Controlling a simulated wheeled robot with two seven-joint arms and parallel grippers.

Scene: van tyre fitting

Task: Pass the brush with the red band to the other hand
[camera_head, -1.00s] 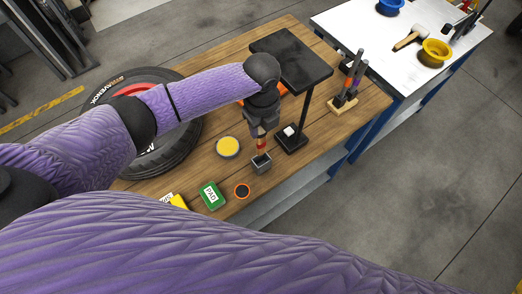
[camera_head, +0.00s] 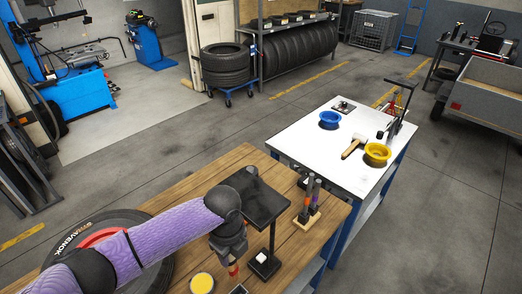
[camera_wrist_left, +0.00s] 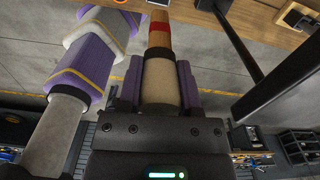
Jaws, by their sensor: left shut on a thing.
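The brush with the red band (camera_wrist_left: 159,40) shows in the left wrist view as a pale handle running up from between my fingers, with a red band near its upper part. My left gripper (camera_wrist_left: 160,88) is shut around this handle. In the head view my left gripper (camera_head: 231,254) is low over the wooden bench, just left of the black stand. Only a small red part of the brush (camera_head: 233,270) shows below it. The brush's lower end is hard to make out near the picture's bottom edge. My right gripper is not in view.
The black stand (camera_head: 264,198) rises close to the gripper. A wooden holder (camera_head: 304,222) with upright tools is to its right. A yellow-topped tin (camera_head: 202,283) and a tyre (camera_head: 92,226) lie left. A white table (camera_head: 318,150) carries a blue bowl (camera_head: 330,119), yellow bowl (camera_head: 377,153) and mallet (camera_head: 353,146).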

